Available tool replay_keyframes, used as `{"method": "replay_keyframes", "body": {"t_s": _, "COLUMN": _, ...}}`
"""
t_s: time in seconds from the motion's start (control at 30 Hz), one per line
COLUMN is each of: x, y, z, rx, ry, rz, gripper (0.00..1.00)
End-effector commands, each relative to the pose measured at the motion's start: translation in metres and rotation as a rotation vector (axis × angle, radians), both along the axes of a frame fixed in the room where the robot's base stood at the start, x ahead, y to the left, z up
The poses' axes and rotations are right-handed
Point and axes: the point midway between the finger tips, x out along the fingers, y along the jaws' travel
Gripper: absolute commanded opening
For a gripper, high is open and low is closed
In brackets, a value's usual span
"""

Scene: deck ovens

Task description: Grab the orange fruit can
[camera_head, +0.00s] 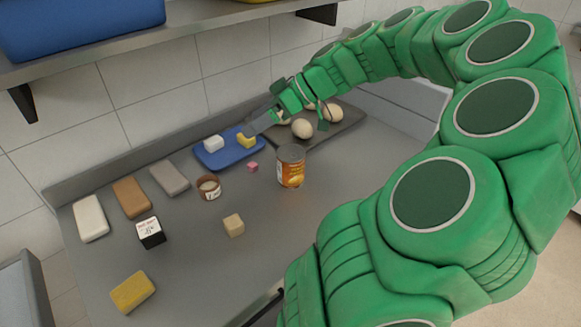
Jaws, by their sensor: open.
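The orange fruit can (291,167) stands upright on the grey metal counter, right of the middle of the group of objects. Its top is grey metal and its label is orange and dark. My gripper (251,128) is at the end of my green arm, which reaches in from the right. The gripper is over the right part of the blue tray, up and to the left of the can and apart from it. It is open, and I see nothing held in it. Its fingertips are small and partly hard to make out here.
The blue tray (212,161) holds a white block and a yellow piece. A dark tray (350,120) with several pale round items lies behind the can. A small brown-and-white tub (209,187), a pink cube (253,167) and a tan cube (234,225) are nearby. A shelf (130,50) overhangs.

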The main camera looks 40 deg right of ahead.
Motion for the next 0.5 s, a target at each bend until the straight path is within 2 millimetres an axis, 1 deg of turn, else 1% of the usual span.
{"method": "replay_keyframes", "body": {"t_s": 0.03, "x": 0.000, "y": -0.023, "z": -0.003, "rx": 0.005, "ry": -0.044, "rz": -0.029, "gripper": 1.00}}
{"method": "replay_keyframes", "body": {"t_s": 0.1, "x": -0.001, "y": -0.046, "z": -0.006, "rx": 0.005, "ry": -0.099, "rz": -0.053, "gripper": 1.00}}
{"method": "replay_keyframes", "body": {"t_s": 0.2, "x": -0.004, "y": -0.073, "z": -0.011, "rx": 0.001, "ry": -0.157, "rz": -0.083, "gripper": 1.00}}
{"method": "replay_keyframes", "body": {"t_s": 0.5, "x": -0.018, "y": -0.136, "z": -0.024, "rx": -0.027, "ry": -0.284, "rz": -0.167, "gripper": 1.00}}
